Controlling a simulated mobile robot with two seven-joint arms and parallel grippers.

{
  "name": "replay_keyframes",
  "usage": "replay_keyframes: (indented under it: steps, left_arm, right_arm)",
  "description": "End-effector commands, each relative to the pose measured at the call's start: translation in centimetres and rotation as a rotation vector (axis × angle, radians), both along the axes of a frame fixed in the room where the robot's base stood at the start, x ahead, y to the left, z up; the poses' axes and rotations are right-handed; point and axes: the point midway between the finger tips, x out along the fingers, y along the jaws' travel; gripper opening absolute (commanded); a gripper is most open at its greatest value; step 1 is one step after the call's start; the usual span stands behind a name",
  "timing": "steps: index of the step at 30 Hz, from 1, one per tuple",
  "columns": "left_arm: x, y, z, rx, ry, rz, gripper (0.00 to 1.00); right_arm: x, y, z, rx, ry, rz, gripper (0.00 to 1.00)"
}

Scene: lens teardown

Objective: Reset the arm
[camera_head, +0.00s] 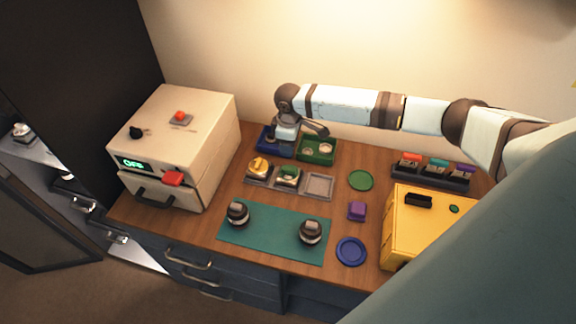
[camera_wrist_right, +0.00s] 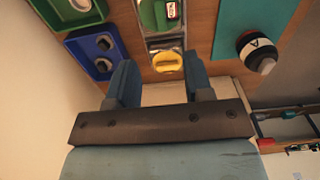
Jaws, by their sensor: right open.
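My right arm reaches in from the right in the head view, and its gripper (camera_head: 284,138) hangs over the back of the bench by the blue tray (camera_head: 264,146). In the right wrist view the two fingers (camera_wrist_right: 158,72) stand apart with nothing held between them. A yellow round part (camera_wrist_right: 167,62) on the grey sectioned tray (camera_wrist_right: 163,45) shows beyond the gap. The blue tray (camera_wrist_right: 75,45) in that view has small round parts in it and lies clear of the fingers. My left gripper is in neither view.
Two lenses (camera_head: 237,212) (camera_head: 311,232) stand on the teal mat (camera_head: 270,240). A green tray (camera_head: 317,160) is beside the blue one. A cream machine reading OFF (camera_head: 185,140) is at left, a yellow box (camera_head: 425,225) at right. Purple block (camera_head: 357,210) and blue disc (camera_head: 351,251) lie between.

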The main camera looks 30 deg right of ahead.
Motion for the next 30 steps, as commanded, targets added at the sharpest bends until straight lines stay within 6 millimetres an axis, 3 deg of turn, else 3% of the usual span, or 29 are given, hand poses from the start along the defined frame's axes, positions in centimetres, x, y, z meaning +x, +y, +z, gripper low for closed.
replay_keyframes:
  steps: [7,23,26,30]
  left_arm:
    - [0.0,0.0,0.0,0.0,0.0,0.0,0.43]
    - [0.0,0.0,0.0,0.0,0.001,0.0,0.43]
    - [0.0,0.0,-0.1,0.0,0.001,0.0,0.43]
    - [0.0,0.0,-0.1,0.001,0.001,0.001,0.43]
  right_arm:
    - [0.0,0.0,1.7,0.0,0.0,-0.001,0.47]
    - [-0.1,0.1,1.8,0.001,0.001,0.001,0.47]
    - [-0.9,1.5,1.1,0.011,0.001,0.019,0.47]
    - [-4.1,6.8,-0.8,0.056,-0.014,0.077,0.47]
